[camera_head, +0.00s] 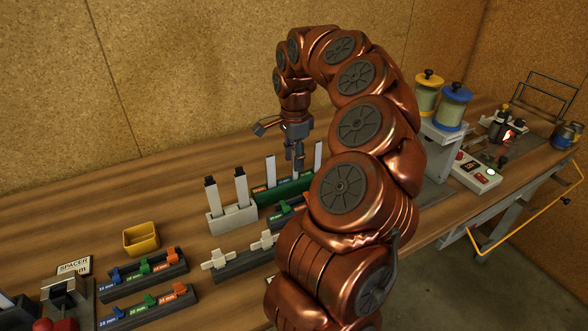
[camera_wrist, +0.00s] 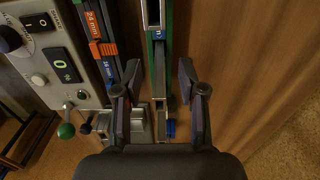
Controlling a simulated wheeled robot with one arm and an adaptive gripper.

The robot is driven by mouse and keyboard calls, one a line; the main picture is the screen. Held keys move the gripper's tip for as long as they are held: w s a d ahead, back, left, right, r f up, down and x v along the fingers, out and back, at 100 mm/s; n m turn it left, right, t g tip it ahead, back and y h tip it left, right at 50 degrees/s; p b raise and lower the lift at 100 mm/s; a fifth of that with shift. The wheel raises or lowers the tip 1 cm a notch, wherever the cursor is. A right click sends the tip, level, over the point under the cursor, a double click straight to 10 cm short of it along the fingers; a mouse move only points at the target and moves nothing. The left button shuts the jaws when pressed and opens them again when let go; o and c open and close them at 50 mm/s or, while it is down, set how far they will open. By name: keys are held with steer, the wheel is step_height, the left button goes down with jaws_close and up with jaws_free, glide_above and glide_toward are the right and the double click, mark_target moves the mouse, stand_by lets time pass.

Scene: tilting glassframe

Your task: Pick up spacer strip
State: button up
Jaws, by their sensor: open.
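Upright pale strips stand in a green holder (camera_head: 286,191) on the bench; one strip (camera_head: 270,171) is left of my gripper and another (camera_head: 318,156) is right of it. My gripper (camera_head: 296,166) points down over the green holder. In the wrist view my gripper (camera_wrist: 160,100) is open, with one dark finger on each side of a narrow grey strip (camera_wrist: 158,75). A gap shows between each finger and that strip. I cannot tell whether it is the spacer strip. My arm hides part of the bench at right.
A grey holder (camera_head: 232,217) with two dark-topped strips stands left of the green one. A yellow bin (camera_head: 141,239) and dark racks with coloured clips (camera_head: 146,276) are at left. Two spools (camera_head: 441,101) and a control box (camera_head: 477,172) are at right.

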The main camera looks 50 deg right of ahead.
steer(key=shift+f+p, duration=0.4)
steer(key=shift+f, duration=1.35)
jaws_close()
